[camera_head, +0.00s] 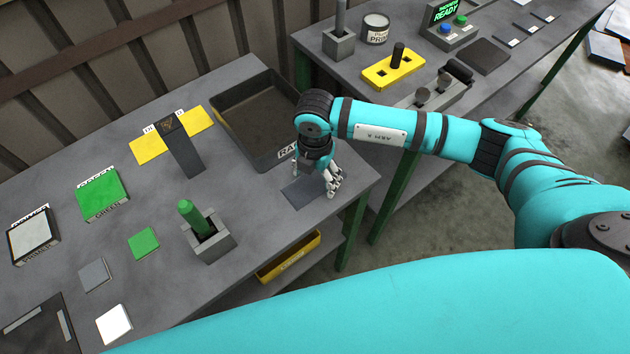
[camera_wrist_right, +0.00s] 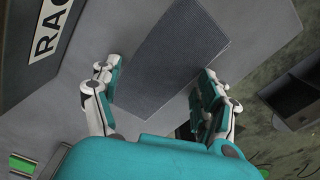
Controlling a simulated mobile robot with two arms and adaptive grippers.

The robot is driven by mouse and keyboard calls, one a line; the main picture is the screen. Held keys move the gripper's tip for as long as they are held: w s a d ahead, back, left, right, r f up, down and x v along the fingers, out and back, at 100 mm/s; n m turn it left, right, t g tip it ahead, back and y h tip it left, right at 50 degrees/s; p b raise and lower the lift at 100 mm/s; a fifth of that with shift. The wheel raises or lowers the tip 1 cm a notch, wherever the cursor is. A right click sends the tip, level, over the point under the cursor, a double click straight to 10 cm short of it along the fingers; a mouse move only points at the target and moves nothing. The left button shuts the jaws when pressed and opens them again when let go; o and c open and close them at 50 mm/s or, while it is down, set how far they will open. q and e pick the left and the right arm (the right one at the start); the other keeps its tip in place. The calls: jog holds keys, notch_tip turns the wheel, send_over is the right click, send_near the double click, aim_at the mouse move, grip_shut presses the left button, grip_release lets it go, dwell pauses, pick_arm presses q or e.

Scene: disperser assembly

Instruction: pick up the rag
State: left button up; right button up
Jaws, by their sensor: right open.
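The rag is a flat, dark grey, finely ribbed rectangle (camera_head: 302,193) lying on the grey table near its right end, in front of the dark tray. In the right wrist view the rag (camera_wrist_right: 178,55) lies slanted ahead of the fingers. My right gripper (camera_head: 332,183) is above the rag's right side, pointing down. The wrist view shows its fingers (camera_wrist_right: 158,85) spread apart with nothing between them; I cannot tell the exact height over the rag. My left gripper is not in view.
A dark tray (camera_head: 232,104) with a label starting "RAG" stands behind the rag. A grey holder (camera_head: 212,245) with an upright green handle stands to the left. A yellow bin (camera_head: 290,258) sits below the table edge. A second table (camera_head: 350,66) stands beyond a gap.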

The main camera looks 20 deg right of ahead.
jog(key=shift+f, duration=0.2)
jog(key=shift+s, duration=0.15)
jog(key=c, duration=1.3)
grip_shut()
notch_tip(320, 180, up, 12)
jog(key=p, duration=0.8)
